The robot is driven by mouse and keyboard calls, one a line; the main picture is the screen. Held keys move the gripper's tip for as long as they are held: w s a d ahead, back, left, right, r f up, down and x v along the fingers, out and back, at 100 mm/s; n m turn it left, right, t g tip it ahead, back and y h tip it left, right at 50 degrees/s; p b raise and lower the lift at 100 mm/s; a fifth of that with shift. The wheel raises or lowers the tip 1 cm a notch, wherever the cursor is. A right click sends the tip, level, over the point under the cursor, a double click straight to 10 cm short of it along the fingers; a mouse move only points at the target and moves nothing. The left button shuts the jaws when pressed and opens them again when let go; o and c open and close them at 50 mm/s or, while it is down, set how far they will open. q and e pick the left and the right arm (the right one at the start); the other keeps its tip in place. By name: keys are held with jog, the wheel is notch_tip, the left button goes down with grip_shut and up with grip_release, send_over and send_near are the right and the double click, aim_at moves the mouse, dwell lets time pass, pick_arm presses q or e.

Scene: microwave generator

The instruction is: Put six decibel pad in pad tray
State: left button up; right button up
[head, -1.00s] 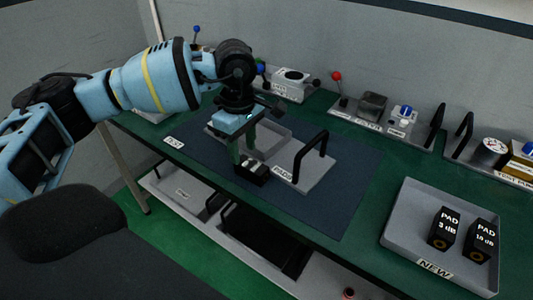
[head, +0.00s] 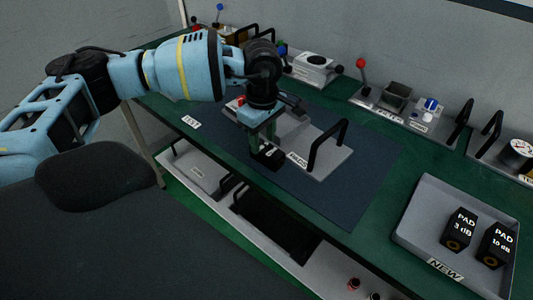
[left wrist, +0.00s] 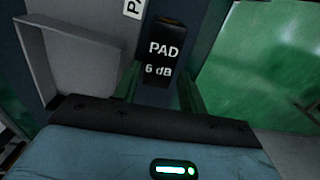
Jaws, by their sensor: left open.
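The black 6 dB pad (head: 270,158) rests on the dark blue mat. Its label, "PAD 6 dB", reads clearly in the left wrist view (left wrist: 161,58). My left gripper (head: 262,148) points down over it, open, with one green finger on each side of the pad. In the left wrist view the fingers (left wrist: 160,92) flank the pad's near end; whether they touch it I cannot tell. The grey pad tray (head: 293,126) lies just behind, partly hidden by my gripper, with its wall (left wrist: 75,55) left of the pad in the left wrist view. My right gripper is out of view.
A grey NEW tray (head: 418,222) at the right holds a 3 dB pad (head: 460,230) and a 10 dB pad (head: 496,245). A black handle (head: 328,145) rises beside the gripper. Instruments with levers line the back. The mat (head: 350,190) in front is clear.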

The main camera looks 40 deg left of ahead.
aim_at(263, 146)
pick_arm(q)
notch_tip(263, 146, down, 3)
jog(key=shift+f, duration=0.15)
jog(key=shift+c, duration=0.9)
jog(key=c, duration=0.6)
jog(key=shift+w, duration=0.1)
